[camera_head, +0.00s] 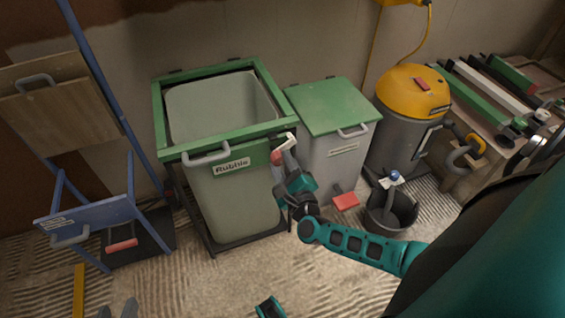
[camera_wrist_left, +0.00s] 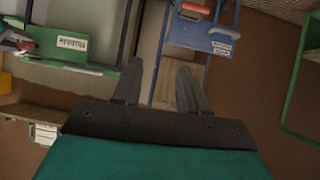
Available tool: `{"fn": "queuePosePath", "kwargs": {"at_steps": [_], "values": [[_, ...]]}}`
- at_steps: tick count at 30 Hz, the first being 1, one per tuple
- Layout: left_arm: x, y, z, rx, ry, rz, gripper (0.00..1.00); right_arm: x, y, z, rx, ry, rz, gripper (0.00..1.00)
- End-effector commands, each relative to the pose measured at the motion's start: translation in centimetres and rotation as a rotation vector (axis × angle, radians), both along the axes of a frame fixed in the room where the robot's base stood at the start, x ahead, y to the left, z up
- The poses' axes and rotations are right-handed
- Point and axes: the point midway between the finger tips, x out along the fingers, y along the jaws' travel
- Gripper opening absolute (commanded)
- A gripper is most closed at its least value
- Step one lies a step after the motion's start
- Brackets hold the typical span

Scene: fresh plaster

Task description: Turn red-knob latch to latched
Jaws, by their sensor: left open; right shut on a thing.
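The red-knob latch (camera_head: 278,156) is at the right front corner of the green-framed Rubble bin (camera_head: 233,197), a pale piece with a red part, small and partly covered by my gripper. My right gripper (camera_head: 285,160) is shut at the latch, seemingly on its red knob; the exact contact is hard to see. The latch's angle is unclear.
A blue stand (camera_head: 95,213) with a red-handled piece is at left, by a wooden board (camera_head: 62,108). A green-lidded bin (camera_head: 333,105), yellow-topped vacuum (camera_head: 411,92) and black bucket (camera_head: 392,215) stand at right. The textured floor in front is mostly clear.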

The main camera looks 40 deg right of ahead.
Motion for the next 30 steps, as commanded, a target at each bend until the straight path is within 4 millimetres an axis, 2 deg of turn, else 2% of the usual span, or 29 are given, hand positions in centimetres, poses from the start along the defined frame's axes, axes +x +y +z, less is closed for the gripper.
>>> {"fn": "queuePosePath", "kwargs": {"at_steps": [18,30], "values": [[-0.6,0.6,0.9,0.014,0.008,0.004,0.43,-0.1,-0.2,0.3,-0.57,0.141,-0.002,0.09],[-0.6,0.6,1.9,0.015,0.011,0.004,0.43,-0.1,-0.2,0.4,-0.87,0.213,-0.001,0.09]]}}
